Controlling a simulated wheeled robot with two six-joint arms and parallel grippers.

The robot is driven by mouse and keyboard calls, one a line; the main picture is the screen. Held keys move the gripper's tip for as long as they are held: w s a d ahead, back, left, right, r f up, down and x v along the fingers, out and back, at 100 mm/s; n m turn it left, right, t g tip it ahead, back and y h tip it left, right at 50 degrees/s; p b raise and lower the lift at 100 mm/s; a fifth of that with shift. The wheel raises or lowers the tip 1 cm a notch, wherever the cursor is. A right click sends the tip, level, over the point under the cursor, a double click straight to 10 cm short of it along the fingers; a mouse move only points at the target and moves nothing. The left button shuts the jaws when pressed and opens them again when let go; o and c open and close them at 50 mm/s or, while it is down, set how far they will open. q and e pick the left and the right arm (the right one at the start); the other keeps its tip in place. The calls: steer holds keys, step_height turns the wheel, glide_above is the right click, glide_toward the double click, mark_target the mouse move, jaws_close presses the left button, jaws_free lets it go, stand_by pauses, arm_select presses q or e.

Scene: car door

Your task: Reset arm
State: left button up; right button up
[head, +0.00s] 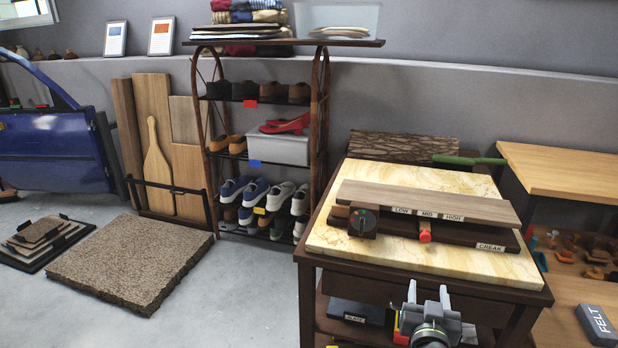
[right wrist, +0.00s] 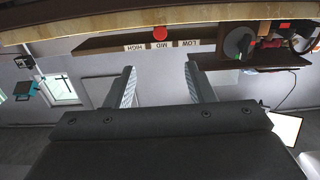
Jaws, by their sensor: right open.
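My right gripper (head: 428,294) is at the bottom of the head view, in front of the table's near edge. Its two fingers point up and are apart, with nothing between them. In the right wrist view my right gripper (right wrist: 159,76) also shows open and empty. The blue car door (head: 52,155) stands at the far left of the head view, well away from the gripper. My left gripper is not in view.
A marble-topped table (head: 340,238) bears a wooden device (head: 430,202) labelled LOW, MID, HIGH and CREAK. A shoe rack (head: 317,120) stands behind it to the left. A thick brown mat (head: 130,260) lies on the floor. A wooden bench (head: 560,170) is at right.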

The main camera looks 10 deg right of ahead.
steer(key=s+f+n+g+y, duration=0.1)
steer(key=s+f+g, duration=0.3)
steer(key=f, duration=0.5)
steer(key=s+f+n+g+y, duration=0.1)
steer(key=s+f+g+y, duration=0.1)
steer(key=s+f, duration=0.65)
steer(key=s+f+g+y, duration=0.1)
steer(key=s+f+g, duration=0.2)
steer(key=f, duration=0.7)
steer(key=s+a+f+n+g+y, duration=0.1)
steer(key=s+a+f+g+y, duration=0.15)
steer(key=s+f, duration=0.5)
steer(key=s+a+f+n+g+y, duration=0.1)
steer(key=s+a+f+g, duration=0.25)
steer(key=s, duration=0.75)
arm_select(q)
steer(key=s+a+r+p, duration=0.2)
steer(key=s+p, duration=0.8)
steer(key=p, duration=0.6)
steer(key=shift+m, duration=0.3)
arm_select(e)
steer(key=s+d+r, duration=0.1)
steer(key=s, duration=1)
steer(key=shift+d+n, duration=0.3)
steer(key=shift+n, duration=0.1)
